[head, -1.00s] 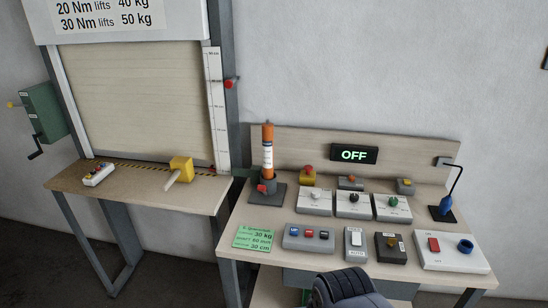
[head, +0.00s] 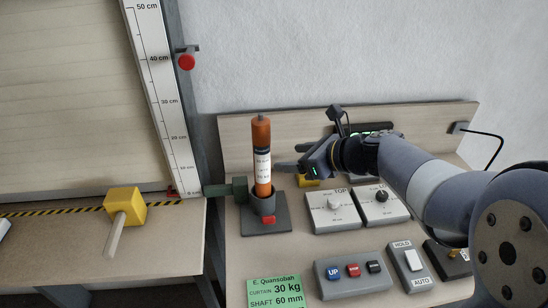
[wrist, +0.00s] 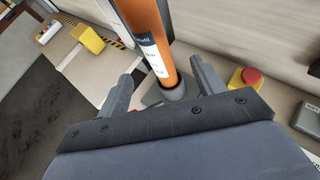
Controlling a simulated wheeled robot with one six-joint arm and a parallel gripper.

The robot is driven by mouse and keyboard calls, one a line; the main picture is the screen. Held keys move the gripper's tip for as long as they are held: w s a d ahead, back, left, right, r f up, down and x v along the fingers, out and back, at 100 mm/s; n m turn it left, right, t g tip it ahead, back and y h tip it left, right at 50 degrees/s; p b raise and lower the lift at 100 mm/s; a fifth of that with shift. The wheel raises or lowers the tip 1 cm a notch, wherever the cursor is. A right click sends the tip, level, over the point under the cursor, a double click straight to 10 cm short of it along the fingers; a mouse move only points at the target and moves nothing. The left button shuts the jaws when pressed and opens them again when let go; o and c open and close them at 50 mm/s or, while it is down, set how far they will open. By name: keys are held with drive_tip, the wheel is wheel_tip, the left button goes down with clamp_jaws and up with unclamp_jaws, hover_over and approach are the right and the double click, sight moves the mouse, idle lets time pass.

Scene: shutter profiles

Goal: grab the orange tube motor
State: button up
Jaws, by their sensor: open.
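The orange tube motor (head: 262,153) stands upright in a grey holder (head: 264,222) with a red knob on the bench. It has a white label around its middle. My gripper (head: 290,167) is just right of the tube in the head view, its fingers pointing left toward it. In the wrist view the orange tube (wrist: 150,35) rises between the two spread fingers of my gripper (wrist: 160,80), a little beyond them. The jaws are open and hold nothing. The lower end of the tube is hidden in the holder.
A yellow block with a handle (head: 125,207) lies on the left table. A box with UP, stop and another button (head: 353,272) and dial boxes (head: 330,211) stand right of the holder. A green card (head: 274,292) lies in front. The shutter rail (head: 160,100) stands behind at left.

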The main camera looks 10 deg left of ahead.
sight(269, 156)
drive_tip(key=shift+s+a+r+p+x, duration=0.1)
drive_tip(key=shift+p+x, duration=0.05)
drive_tip(key=shift+x, duration=1.6)
drive_tip(key=shift+s+a+r+p+x, duration=0.1)
drive_tip(key=shift+x, duration=1.6)
drive_tip(key=shift+a+r+p+x, duration=0.1)
drive_tip(key=shift+p+x, duration=0.05)
drive_tip(key=shift+x, duration=1.6)
drive_tip(key=shift+c, duration=0.6)
clamp_jaws()
drive_tip(key=shift+r, duration=0.1)
